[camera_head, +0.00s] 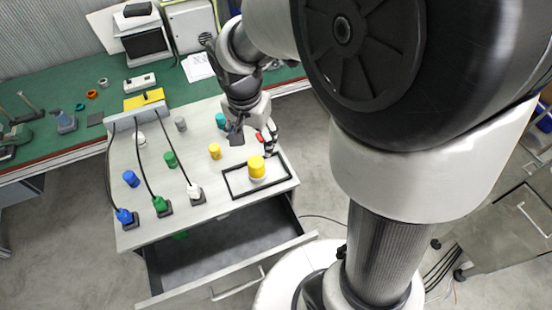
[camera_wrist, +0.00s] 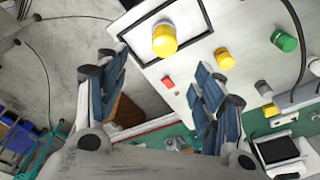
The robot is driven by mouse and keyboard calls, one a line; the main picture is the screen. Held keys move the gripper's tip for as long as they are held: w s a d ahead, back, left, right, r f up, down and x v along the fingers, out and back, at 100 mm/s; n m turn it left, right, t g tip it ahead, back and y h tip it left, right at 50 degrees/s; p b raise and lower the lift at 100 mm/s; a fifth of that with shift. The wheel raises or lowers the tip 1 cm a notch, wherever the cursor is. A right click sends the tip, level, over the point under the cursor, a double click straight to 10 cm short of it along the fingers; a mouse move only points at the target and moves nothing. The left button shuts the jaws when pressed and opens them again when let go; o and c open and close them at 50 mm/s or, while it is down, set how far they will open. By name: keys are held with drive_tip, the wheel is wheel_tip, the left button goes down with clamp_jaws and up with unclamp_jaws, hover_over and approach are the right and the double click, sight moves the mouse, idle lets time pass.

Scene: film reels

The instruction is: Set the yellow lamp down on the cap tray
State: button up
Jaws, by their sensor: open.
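The yellow lamp (camera_head: 257,170), a yellow cylinder with a pale base, stands upright inside the black-rimmed cap tray (camera_head: 264,187) at the right of the white worktop. In the wrist view the lamp (camera_wrist: 164,42) shows at top centre within the tray's black rim (camera_wrist: 138,21). My gripper (camera_head: 255,139) is behind the lamp, near the worktop's back right edge. In the wrist view its blue-padded fingers (camera_wrist: 155,72) are spread wide with nothing between them gripped. The lamp is apart from the fingers.
A smaller yellow cap (camera_head: 215,152), green cap (camera_head: 170,159) and blue cap (camera_head: 131,178) stand left of the tray. A red piece (camera_wrist: 168,83) lies near my fingers. Cabled blue (camera_head: 124,216), green and white plugs stand front left. An open drawer (camera_head: 215,248) juts out in front.

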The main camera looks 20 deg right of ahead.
drive_tip(key=s+r+n+t, duration=0.1)
drive_tip(key=s+r+n, duration=0.3)
drive_tip(key=s, duration=0.5)
drive_tip(key=s+r+n+t, duration=0.2)
drive_tip(key=s+r+n, duration=0.3)
drive_tip(key=s, duration=0.4)
drive_tip(key=shift+s+d+r+y, duration=0.15)
drive_tip(key=shift+d+r+y, duration=0.3)
drive_tip(key=shift+r, duration=0.4)
